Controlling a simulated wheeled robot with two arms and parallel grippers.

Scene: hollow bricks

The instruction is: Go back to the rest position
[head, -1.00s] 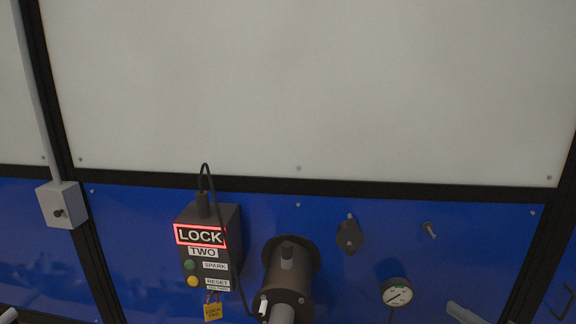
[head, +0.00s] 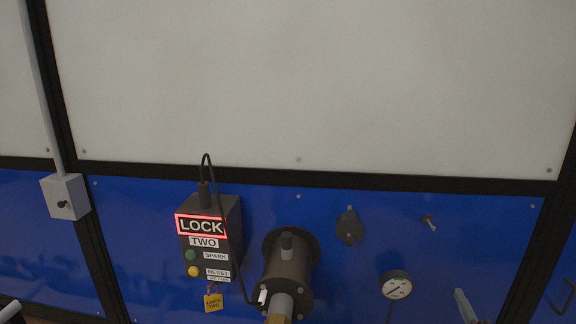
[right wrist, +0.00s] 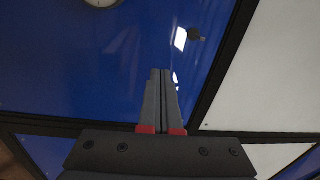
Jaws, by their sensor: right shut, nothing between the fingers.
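My right gripper (head: 461,293) is at the lower right of the head view, below and right of the round gauge, with its fingers pointing up. In the right wrist view its two grey fingers (right wrist: 161,73) lie together, shut and empty, in front of the blue panel. It appears apart from everything on the panel. My left gripper cannot be made out; only a pale rod end shows at the lower left edge of the head view, and I cannot tell what it belongs to.
The blue panel (head: 130,245) carries a lit LOCK box (head: 202,226) with a hanging yellow tag (head: 213,303), a dark cylinder (head: 288,263), a pressure gauge (head: 396,287), a dark oval cover (head: 349,228) and a small lever (head: 429,222). A grey box (head: 66,196) is left.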

